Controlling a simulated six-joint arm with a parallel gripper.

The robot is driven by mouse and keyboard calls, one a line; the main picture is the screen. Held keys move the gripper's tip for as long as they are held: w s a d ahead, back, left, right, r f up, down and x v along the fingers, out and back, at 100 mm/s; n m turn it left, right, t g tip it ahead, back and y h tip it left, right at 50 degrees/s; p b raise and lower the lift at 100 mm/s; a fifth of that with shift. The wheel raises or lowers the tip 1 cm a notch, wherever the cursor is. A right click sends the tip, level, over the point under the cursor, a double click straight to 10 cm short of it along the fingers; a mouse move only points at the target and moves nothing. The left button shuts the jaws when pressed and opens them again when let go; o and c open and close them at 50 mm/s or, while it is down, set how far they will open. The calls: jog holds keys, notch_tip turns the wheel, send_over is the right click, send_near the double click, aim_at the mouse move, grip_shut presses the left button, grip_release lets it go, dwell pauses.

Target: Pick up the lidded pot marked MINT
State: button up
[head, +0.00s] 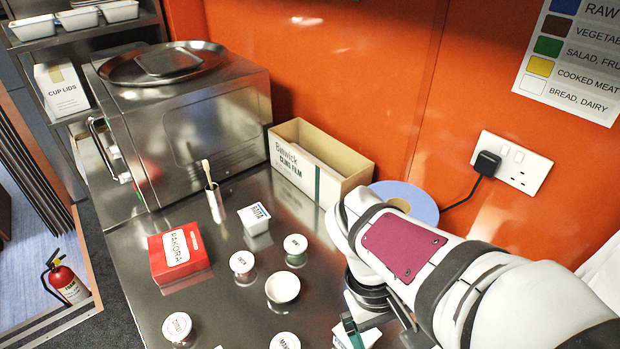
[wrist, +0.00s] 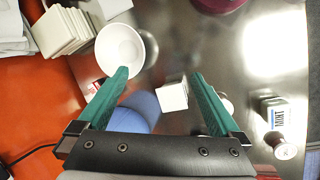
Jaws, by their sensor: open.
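Several small clear pots with white lids stand on the steel counter in the head view: one at the middle left (head: 242,263), one behind it to the right (head: 295,244), one at the front left (head: 178,326) and one at the front edge (head: 285,341). Their lid words are too small to read surely, so I cannot tell which is marked MINT. The wrist view shows a lidded pot (wrist: 285,148) at the lower right. My gripper (wrist: 160,75) is open, with nothing held between its green fingers. In the head view its fingers are partly hidden by my arm.
A white bowl (head: 283,287) stands among the pots.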

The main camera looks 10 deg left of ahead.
jog(key=w+a+f+n+t+h, duration=0.1)
jog(key=w+a+f+n+h, duration=0.15)
jog(key=w+n, duration=0.45)
jog(key=n+t+h, duration=0.1)
jog(key=n+t, duration=1)
jog(key=n, duration=0.7)
send_near(295, 243)
jog(key=shift+n+t, duration=0.3)
jog(key=x, duration=0.9)
jog(key=shift+s+d+f, duration=0.1)
jog(key=shift+f, duration=0.1)
jog(key=c, duration=1.2)
